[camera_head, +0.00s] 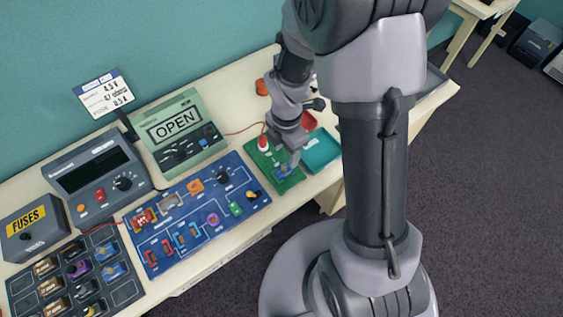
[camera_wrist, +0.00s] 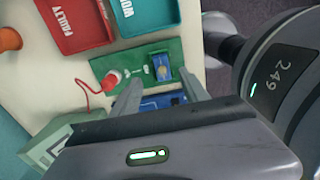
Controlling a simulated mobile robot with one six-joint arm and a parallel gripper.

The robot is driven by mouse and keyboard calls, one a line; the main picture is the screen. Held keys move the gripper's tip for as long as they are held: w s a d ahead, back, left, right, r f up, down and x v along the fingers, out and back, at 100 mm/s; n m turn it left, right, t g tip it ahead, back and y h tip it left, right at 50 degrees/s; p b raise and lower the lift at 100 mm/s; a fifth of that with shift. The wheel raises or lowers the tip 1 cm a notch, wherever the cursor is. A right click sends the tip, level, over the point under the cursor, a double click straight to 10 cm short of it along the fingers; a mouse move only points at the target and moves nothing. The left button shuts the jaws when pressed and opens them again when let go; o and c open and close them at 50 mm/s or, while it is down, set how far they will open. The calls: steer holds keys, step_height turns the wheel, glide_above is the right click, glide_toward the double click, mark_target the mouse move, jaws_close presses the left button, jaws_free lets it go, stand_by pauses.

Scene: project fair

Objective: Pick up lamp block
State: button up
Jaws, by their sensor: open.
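A small blue block with a yellowish top part (camera_wrist: 162,67) sits on the green board (camera_wrist: 108,67). It fits the lamp block best, but its marking is too small to read. In the wrist view my gripper (camera_wrist: 160,84) is open, with its two fingertips apart just short of the block and in line with its two sides. No contact shows. In the head view my gripper (camera_head: 291,162) hangs over the green board (camera_head: 262,160), and the blue block (camera_head: 284,170) shows partly below it.
A red-topped white post (camera_head: 263,143) with a red wire stands on the green board beside the block. A red tray (camera_wrist: 75,22) marked FAULTY and a teal tray (camera_wrist: 147,15) lie beyond it. The blue circuit board (camera_head: 190,250) and a tester reading OPEN (camera_head: 176,122) are close by.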

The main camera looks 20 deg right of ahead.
mark_target(285, 164)
steer(key=f+b, duration=0.1)
steer(key=f, duration=0.3)
steer(key=f+b, duration=0.1)
steer(key=f, duration=0.3)
steer(key=shift+s+a, duration=0.2)
steer(key=shift+r, duration=0.1)
jaws_close()
